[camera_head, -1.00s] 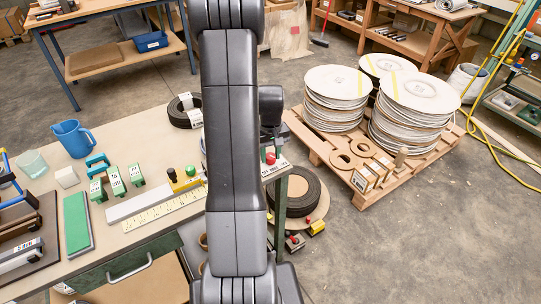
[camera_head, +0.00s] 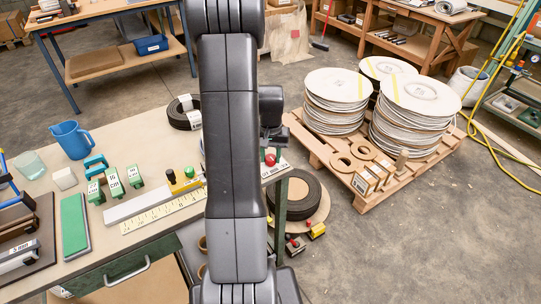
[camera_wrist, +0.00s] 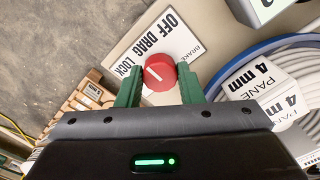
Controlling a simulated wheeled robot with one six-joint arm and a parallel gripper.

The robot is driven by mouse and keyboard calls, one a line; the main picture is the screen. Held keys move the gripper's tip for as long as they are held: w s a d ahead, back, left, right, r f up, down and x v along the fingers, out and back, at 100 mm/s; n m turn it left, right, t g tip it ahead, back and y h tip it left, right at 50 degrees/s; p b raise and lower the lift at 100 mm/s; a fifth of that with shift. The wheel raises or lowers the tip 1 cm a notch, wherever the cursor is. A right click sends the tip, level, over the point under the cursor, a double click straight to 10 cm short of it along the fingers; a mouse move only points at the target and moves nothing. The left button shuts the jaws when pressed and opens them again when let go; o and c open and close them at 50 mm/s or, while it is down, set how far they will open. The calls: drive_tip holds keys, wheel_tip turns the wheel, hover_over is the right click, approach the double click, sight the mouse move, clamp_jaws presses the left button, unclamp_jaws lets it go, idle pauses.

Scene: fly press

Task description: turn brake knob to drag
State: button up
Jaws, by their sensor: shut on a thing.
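The brake knob (camera_wrist: 157,75) is a red round knob with a white pointer line, in the middle of the wrist view. My gripper (camera_wrist: 163,68) has its two green fingers on either side of the knob and is shut on it. The label plate (camera_wrist: 178,35) beside the knob reads OFF, DRAG, LOCK and BRAKE. The pointer line slants toward the upper left, on the side of DRAG and LOCK; I cannot tell exactly which it meets. In the head view the red knob (camera_head: 270,159) shows just right of my arm, while the fingers are mostly hidden.
A bench (camera_head: 150,228) with a blue jug (camera_head: 72,139), green blocks and a ruler stands left of my arm. A pallet (camera_head: 345,180) with stacked discs is at the right. In the wrist view, a cable coil with a 4 mm panel label (camera_wrist: 262,85) lies close to the right finger.

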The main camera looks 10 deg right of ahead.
sight(270, 157)
drive_tip(key=o, duration=1)
drive_tip(key=shift+c, duration=0.2)
drive_tip(key=shift+r, duration=0.1)
wheel_tip(270, 157, up, 14)
drive_tip(key=shift+f, duration=0.25)
wheel_tip(270, 157, down, 14)
drive_tip(key=shift+r, duration=0.15)
drive_tip(key=shift+r, duration=0.1)
idle(0.3)
